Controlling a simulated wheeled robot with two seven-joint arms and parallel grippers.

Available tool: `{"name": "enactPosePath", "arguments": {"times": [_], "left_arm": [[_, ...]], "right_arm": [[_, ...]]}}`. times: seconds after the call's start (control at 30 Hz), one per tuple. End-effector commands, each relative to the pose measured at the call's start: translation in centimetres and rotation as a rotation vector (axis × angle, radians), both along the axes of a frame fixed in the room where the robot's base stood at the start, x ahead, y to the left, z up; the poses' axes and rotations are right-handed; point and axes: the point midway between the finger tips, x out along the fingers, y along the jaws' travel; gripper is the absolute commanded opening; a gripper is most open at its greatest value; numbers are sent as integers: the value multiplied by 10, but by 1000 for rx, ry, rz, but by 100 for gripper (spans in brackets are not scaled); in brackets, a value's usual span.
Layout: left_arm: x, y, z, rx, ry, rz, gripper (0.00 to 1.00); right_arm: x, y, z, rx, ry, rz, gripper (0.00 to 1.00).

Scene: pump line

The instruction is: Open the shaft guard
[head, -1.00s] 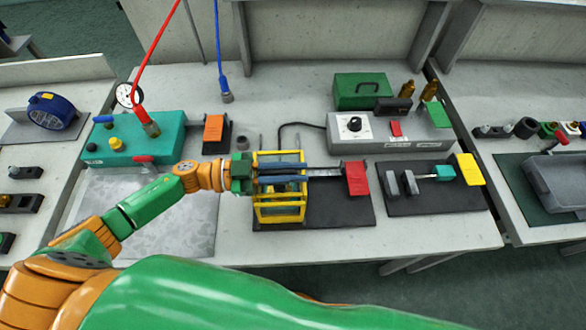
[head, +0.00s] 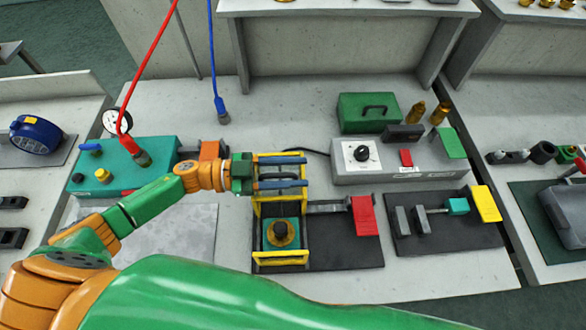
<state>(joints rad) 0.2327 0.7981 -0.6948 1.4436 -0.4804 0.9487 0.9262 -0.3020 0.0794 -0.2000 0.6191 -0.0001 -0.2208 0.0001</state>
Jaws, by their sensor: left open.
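The shaft guard (head: 256,208) is a yellow barred frame at the left end of a dark base plate (head: 340,255). Its upper part stands raised toward the back, and a green block (head: 271,236) with a round brass and black part (head: 281,233) shows uncovered in front. My left gripper (head: 302,172) is at the raised part. Its two blue-grey fingers are apart, one above the other in the picture, with yellow bars around them. I cannot tell whether they touch the guard. A red block (head: 364,216) sits at the right of a grey shaft (head: 325,207). My right gripper is out of view.
A teal box (head: 125,178) with knobs stands left, under red (head: 150,75) and blue (head: 213,60) hanging lines. A grey control box (head: 375,160) with a dial stands behind right. A dark plate (head: 450,235) with small blocks lies right. My green arm covers the front.

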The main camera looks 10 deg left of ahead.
Motion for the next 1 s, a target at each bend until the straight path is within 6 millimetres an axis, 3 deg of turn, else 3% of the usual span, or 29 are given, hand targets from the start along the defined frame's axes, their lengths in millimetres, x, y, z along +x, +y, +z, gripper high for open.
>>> {"name": "enactPosePath", "arguments": {"times": [0.13, 0.43, 0.9, 1.0], "left_arm": [[-2, 9, -3, 3, 1, 1, 45], [-16, 64, -5, 3, 3, 1, 45], [-18, 69, -1, -1, 3, 0, 45], [-18, 69, 11, -1, 3, 0, 45]], "right_arm": [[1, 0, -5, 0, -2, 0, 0], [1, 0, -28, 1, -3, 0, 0], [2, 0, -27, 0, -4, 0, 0], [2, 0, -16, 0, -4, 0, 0]]}}
